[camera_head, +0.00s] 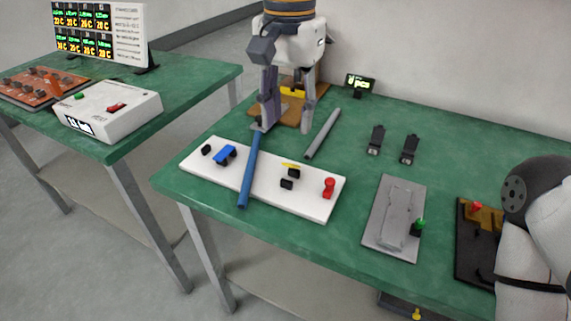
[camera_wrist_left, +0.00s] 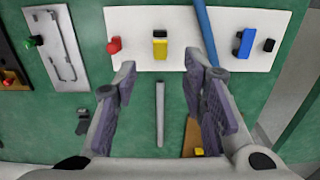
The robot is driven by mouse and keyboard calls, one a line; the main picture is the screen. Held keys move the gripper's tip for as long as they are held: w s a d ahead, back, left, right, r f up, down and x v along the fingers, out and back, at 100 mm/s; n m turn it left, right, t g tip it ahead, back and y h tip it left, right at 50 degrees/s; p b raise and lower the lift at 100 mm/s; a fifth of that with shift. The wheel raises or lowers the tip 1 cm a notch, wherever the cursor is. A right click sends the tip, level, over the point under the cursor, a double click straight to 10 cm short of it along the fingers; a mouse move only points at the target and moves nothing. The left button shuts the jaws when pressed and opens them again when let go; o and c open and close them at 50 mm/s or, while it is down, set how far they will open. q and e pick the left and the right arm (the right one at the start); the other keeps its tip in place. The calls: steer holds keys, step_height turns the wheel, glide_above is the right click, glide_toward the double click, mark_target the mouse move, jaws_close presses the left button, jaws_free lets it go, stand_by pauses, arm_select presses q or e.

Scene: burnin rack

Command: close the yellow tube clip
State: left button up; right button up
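The yellow tube clip (camera_head: 290,167) is on the white board (camera_head: 315,206), with black parts beside it. Its yellow flap looks thin and raised in the head view. In the left wrist view the yellow clip (camera_wrist_left: 160,51) shows a broad yellow face, with no tube visible in it. My left gripper (camera_head: 285,128) is open and empty, pointing down behind the board. In the left wrist view the gripper (camera_wrist_left: 160,65) has its fingers wide apart, with the clip between and beyond the tips. My right gripper is out of view; part of my right arm shows at the right edge.
A blue tube (camera_head: 249,175) crosses the board between the yellow clip and a blue clip (camera_head: 225,154), beside one left finger. A red knob (camera_head: 329,186) stands right of the yellow clip. A grey tube (camera_head: 322,134) lies behind the board. A grey plate (camera_head: 383,236) lies further right.

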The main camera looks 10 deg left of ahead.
mark_target(288, 164)
arm_select(q)
step_height(288, 164, down, 10)
steer(key=shift+r, duration=0.1)
jaws_close()
